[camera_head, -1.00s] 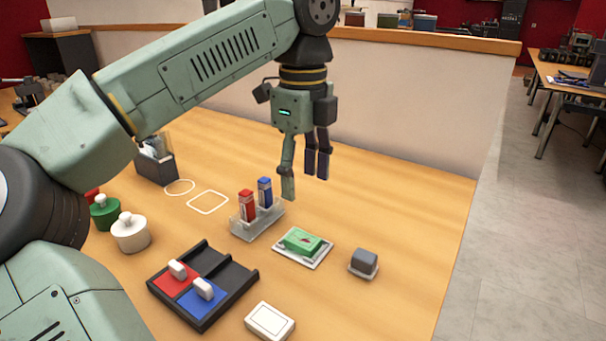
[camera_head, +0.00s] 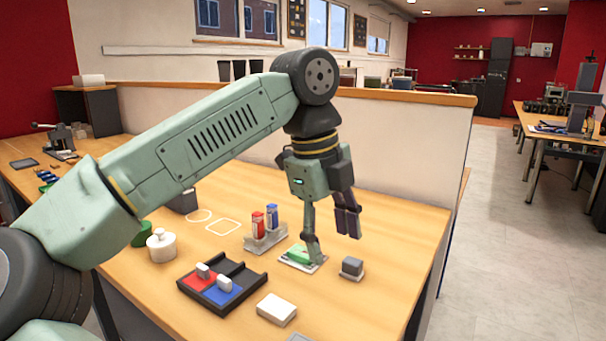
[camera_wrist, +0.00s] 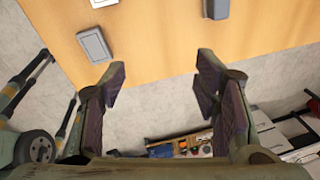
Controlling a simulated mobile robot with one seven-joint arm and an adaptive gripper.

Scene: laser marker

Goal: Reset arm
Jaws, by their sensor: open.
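My gripper (camera_head: 331,240) hangs from my raised arm over the right part of the wooden table, pointing down. Its fingers are apart and nothing is between them. In the wrist view the gripper (camera_wrist: 158,75) is also open and empty, with the table edge and pale floor beyond the fingertips. In the head view one finger overlaps the green block (camera_head: 300,254) on its white plate; I cannot tell any contact from this.
A dark grey block (camera_head: 352,266) sits right of the green one. Red (camera_head: 257,224) and blue (camera_head: 272,216) bottles stand in a clear holder. A black tray (camera_head: 240,270) holds red and blue pieces; a white box (camera_head: 277,309) lies in front. A low partition (camera_head: 400,135) stands behind.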

